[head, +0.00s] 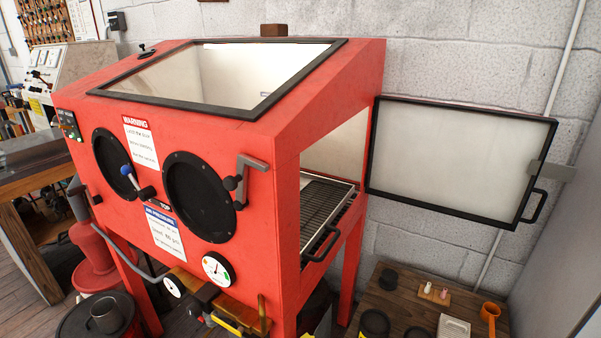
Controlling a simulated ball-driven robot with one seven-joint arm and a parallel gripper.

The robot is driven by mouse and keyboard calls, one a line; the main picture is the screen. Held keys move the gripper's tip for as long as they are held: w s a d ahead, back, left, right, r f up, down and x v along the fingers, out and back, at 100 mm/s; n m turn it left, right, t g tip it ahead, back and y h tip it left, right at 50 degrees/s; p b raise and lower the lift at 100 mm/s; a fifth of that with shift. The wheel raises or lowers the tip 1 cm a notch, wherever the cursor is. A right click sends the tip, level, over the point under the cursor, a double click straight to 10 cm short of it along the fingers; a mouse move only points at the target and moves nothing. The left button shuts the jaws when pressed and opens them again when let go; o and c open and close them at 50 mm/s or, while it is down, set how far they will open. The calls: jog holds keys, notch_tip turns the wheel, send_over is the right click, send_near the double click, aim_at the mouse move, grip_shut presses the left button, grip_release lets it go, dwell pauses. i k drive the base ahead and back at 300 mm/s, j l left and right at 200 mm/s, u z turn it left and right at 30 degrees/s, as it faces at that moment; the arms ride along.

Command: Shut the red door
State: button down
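A red cabinet (275,165) stands in the middle of the head view with its right side open. Its side door (455,155) is swung wide open to the right, in front of the block wall. The face of the door towards me is pale with a black frame; I see no red on it. A black handle (534,207) and a grey latch plate (551,171) are at its far right edge. Through the opening a dark grate (325,210) shows, with a black handle at its front. My gripper is not in view.
A grey panel (565,245) rises close on the right. A black bucket (100,318) is at lower left.

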aim_at(483, 167)
jog(key=i+l, duration=0.1)
jog(key=l, duration=0.35)
jog(key=i+l, duration=0.1)
jog(key=l, duration=0.3)
jog(key=i+l, duration=0.1)
jog(key=l, duration=0.35)
jog(key=i+l, duration=0.1)
jog(key=l, duration=0.3)
jog(key=i+l, duration=0.1)
jog(key=l, duration=0.35)
jog(key=i+l, duration=0.1)
jog(key=l, duration=0.3)
jog(key=i+j, duration=0.2)
jog(key=j+u, duration=0.05)
jog(key=j, duration=0.05)
